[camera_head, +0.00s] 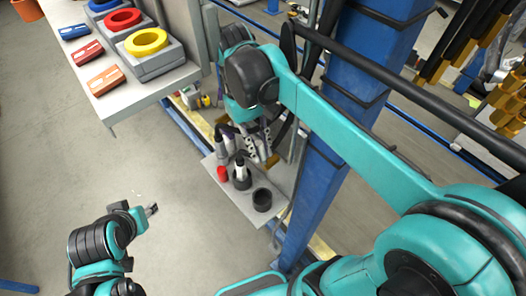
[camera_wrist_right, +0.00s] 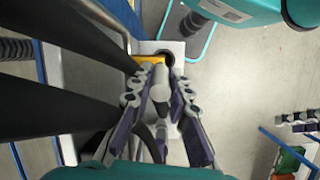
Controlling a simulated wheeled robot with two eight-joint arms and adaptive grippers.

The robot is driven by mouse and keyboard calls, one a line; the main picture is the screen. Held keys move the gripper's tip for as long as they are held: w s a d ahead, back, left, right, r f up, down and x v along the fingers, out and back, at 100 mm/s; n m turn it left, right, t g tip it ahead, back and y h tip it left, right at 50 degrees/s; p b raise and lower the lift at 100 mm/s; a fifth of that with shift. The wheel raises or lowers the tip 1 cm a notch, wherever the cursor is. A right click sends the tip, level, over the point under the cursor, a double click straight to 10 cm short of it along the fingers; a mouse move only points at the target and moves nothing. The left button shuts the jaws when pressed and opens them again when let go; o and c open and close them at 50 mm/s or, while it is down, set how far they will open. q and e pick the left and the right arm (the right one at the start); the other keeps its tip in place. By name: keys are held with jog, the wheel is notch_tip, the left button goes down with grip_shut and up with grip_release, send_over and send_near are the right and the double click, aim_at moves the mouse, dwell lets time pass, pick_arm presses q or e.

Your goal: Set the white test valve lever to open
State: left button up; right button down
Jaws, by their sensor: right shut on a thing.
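My right gripper (camera_head: 258,148) is low beside the blue post, above a small grey shelf (camera_head: 247,205). In the right wrist view, its two fingers (camera_wrist_right: 160,88) close around a pale, rod-like thing (camera_wrist_right: 160,98) with a rounded end. I cannot tell for sure whether this is the white test valve lever, since the fingers cover part of it. A white upright piece with black ends (camera_head: 240,170) stands on the shelf just below the gripper. My left gripper (camera_head: 151,209) is at the lower left, away from the shelf, its fingers too small to judge.
A red cap-like piece (camera_head: 222,173) and a black cup (camera_head: 262,199) are on the shelf. The blue post (camera_head: 335,130) and black cables stand close to my right arm. A table (camera_head: 118,99) with coloured rings and blocks is at the upper left. The floor between is clear.

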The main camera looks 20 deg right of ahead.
jog(key=shift+w+g, duration=0.15)
jog(key=shift+g, duration=0.15)
jog(key=c, duration=1.4)
grip_release()
jog(key=shift+c, duration=0.2)
jog(key=v, duration=0.7)
jog(key=shift+a+r, duration=0.2)
